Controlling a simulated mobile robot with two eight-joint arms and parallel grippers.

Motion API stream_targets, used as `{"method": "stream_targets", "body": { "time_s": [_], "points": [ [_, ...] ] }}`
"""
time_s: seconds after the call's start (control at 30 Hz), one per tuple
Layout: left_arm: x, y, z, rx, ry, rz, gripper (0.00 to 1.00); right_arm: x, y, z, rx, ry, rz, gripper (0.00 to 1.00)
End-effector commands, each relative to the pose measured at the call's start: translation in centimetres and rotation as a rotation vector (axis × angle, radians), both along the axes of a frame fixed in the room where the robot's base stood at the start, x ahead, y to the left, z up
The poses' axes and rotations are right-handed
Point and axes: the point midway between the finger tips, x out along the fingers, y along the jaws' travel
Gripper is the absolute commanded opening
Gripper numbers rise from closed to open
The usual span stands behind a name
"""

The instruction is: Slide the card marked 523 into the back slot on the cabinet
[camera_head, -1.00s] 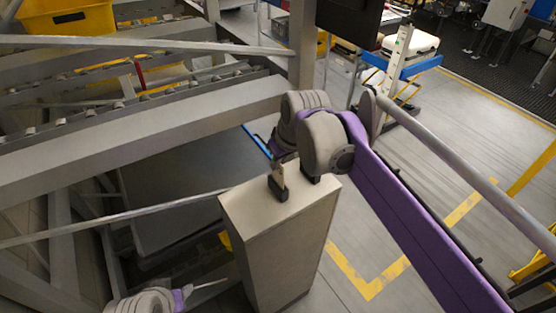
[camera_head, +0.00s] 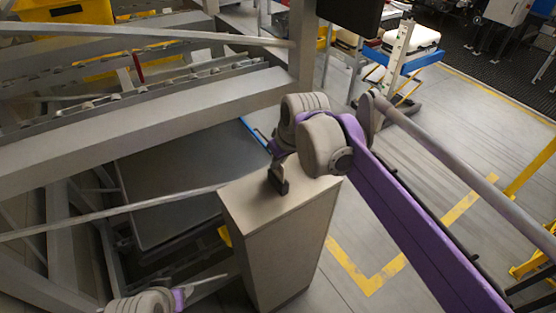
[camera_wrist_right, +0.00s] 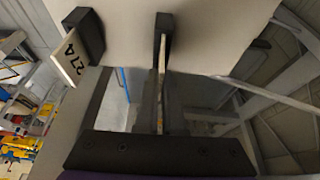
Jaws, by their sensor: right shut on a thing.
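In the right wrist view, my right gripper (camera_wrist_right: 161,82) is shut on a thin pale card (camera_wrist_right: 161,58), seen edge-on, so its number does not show. The card's far end is at a black slot holder (camera_wrist_right: 164,22) on the cabinet top (camera_wrist_right: 210,30); I cannot tell how deep it sits. To the left, a second black holder (camera_wrist_right: 90,32) has a card marked 274 (camera_wrist_right: 70,62) sticking out. In the head view, the grey cabinet (camera_head: 280,240) stands below my right arm, with one dark holder (camera_head: 277,180) showing on top. My right wrist hides the other holder and the gripper. My left gripper is not visible.
A grey conveyor frame (camera_head: 150,115) runs along the left, with a yellow bin (camera_head: 62,11) above it. A thin rail (camera_head: 110,216) passes close to the cabinet's left side. Open floor with yellow lines (camera_head: 370,280) lies to the right.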

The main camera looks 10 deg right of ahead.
Motion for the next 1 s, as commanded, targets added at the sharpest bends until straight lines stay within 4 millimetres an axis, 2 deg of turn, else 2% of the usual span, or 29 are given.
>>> {"method": "stream_targets", "body": {
  "time_s": [0.4, 0.43, 0.6, 0.87, 1.0],
  "points": [
    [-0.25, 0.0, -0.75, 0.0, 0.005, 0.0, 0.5, -0.01, 0.0, -1.11, 0.0, 0.0, 0.0, 0.0],
    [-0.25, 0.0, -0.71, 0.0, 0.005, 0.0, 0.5, 0.0, -0.01, -1.07, 0.0, 0.0, 0.0, 0.09],
    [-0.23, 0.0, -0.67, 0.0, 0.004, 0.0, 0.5, 0.02, 0.0, -1.0, 0.0, 0.0, 0.0, 0.39],
    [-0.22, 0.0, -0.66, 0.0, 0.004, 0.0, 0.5, 0.01, -0.01, -0.98, 0.0, 0.0, 0.0, 0.4],
    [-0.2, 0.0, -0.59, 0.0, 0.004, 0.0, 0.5, -0.25, -0.11, -0.28, 0.0, -0.001, 0.0, 0.4]
  ]
}}
